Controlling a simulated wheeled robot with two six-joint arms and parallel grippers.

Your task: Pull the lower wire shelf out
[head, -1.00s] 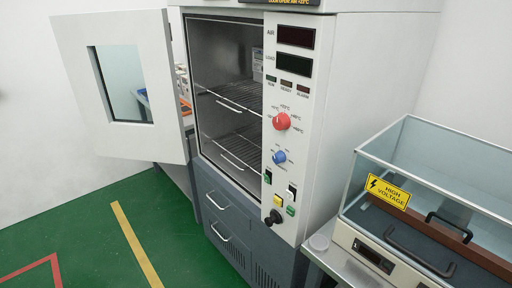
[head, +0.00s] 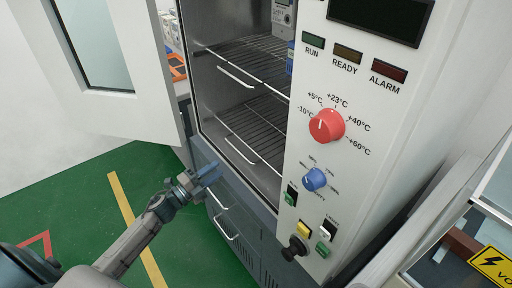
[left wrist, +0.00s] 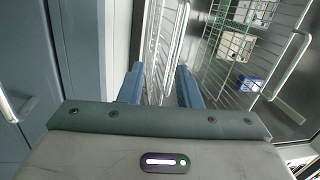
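The lower wire shelf (head: 268,122) sits inside the open chamber cabinet, with a pale bar handle (head: 240,150) along its front. My left gripper (head: 210,172) is low in front of the chamber opening, to the left of and a little below that handle. In the left wrist view, its two blue fingers (left wrist: 160,88) are apart with nothing held between them. Shelf wires (left wrist: 164,45) show beyond the fingertips there. My right gripper is in neither view.
The upper wire shelf (head: 252,58) with its own handle (head: 236,77) is above. The chamber door (head: 115,60) stands open at left. A drawer handle (head: 224,222) is below. The control panel (head: 345,100) borders the opening at right. Green floor lies at lower left.

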